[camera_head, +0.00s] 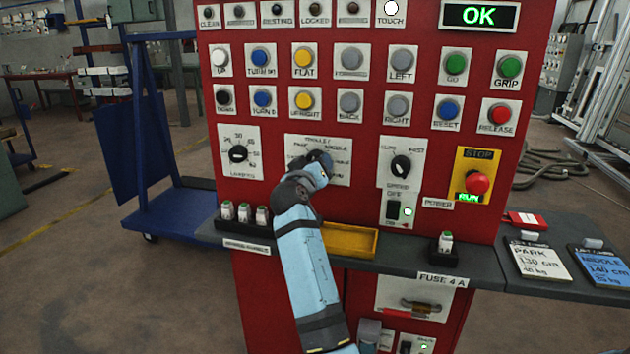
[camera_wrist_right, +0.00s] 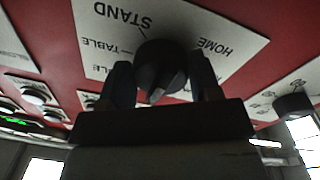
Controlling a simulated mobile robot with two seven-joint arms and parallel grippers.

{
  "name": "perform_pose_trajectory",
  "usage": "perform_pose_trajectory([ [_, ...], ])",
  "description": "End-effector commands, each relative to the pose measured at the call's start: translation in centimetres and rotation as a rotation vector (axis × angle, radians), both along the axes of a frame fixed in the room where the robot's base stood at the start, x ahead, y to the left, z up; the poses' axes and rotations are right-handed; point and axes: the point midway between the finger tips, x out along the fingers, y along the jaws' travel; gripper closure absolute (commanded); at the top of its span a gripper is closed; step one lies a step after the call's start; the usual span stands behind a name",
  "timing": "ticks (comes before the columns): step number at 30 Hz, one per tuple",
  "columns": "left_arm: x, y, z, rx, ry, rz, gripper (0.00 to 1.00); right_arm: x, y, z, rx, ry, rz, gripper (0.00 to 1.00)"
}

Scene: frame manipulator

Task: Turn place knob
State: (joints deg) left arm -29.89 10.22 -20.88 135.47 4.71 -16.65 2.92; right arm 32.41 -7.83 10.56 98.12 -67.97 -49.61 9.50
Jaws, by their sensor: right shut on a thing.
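The place knob (camera_wrist_right: 160,62) is black and round, on a white plate (camera_wrist_right: 228,42) lettered STAND, TABLE and HOME in the right wrist view. A pale pointer mark shows on its lower side, away from the word STAND. My right gripper (camera_wrist_right: 163,70) has a dark finger on each side of the knob and is shut on it. In the head view my right gripper (camera_head: 318,160) covers the knob and much of its plate (camera_head: 340,147) on the red panel (camera_head: 370,120). My left gripper is not in view.
A loading dial (camera_head: 238,153) is left of the plate and a speed dial (camera_head: 401,166) right of it. Rows of buttons sit above. A red stop button (camera_head: 477,183) is at right. A ledge with a yellow tray (camera_head: 350,241) juts out below. The display (camera_head: 479,15) reads OK.

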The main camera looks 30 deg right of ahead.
Motion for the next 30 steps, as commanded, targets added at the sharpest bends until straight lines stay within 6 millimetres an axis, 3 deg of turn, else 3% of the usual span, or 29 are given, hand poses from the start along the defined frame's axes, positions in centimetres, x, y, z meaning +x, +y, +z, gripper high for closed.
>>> perform_pose_trajectory([
  [8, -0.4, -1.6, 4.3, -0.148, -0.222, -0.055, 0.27, 0.1, 0.1, -0.4, 0.173, -0.202, 0.0, 0.66],
  [18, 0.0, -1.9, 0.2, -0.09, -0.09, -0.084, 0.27, 0.2, 0.2, -0.2, 0.351, -0.414, 0.0, 0.66],
  [30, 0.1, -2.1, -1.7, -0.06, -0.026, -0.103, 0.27, 0.3, 0.2, 0.0, 0.46, -0.541, 0.0, 0.66],
])
